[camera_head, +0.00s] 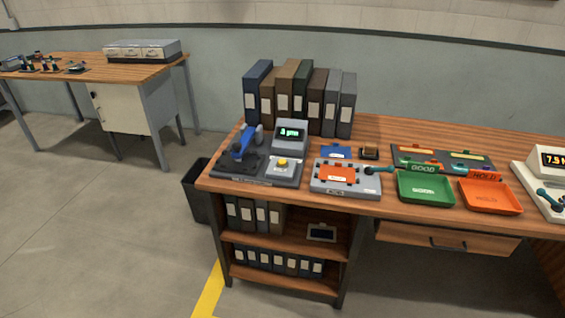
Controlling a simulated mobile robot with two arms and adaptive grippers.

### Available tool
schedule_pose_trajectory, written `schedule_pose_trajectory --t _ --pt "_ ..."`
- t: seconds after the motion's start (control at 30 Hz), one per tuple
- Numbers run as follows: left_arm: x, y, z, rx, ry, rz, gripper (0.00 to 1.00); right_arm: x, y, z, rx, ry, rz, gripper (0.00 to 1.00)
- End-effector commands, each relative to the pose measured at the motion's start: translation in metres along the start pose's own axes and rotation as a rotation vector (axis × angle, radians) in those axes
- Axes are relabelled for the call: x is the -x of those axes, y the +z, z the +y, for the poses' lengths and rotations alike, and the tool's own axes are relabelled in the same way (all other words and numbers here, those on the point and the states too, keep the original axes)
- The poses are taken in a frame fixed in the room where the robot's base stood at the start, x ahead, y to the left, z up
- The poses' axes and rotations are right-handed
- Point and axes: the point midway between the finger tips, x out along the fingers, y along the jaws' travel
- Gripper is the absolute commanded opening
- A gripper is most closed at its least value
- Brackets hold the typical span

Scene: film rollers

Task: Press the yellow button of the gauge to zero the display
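The gauge (258,172) stands on the left end of the wooden desk, with a dark base and a blue part at its left. Its grey display unit (290,136) is at the back and shows lit green characters, too small to read surely. The yellow button (283,162) is on a light grey box at the front right of the gauge. Nothing covers the button. Neither of my grippers is in view.
Binders (301,98) stand behind the gauge. An orange plate on a grey fixture (346,190), a green tray (426,203) and an orange tray (491,209) lie to the right. A dark bin (197,192) stands left of the desk. Open floor lies to the left.

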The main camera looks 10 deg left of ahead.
Motion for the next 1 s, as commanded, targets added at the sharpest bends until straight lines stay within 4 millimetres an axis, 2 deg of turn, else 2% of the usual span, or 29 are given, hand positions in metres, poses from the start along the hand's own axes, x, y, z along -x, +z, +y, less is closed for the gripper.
schedule_pose_trajectory --t 0.1,0.3,1.0 --pt "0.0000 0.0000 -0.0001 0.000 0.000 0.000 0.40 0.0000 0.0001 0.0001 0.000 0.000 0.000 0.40" --pt "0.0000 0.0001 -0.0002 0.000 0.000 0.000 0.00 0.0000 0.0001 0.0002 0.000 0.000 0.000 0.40" --pt "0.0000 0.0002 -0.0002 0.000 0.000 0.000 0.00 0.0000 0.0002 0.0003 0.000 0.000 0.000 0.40"
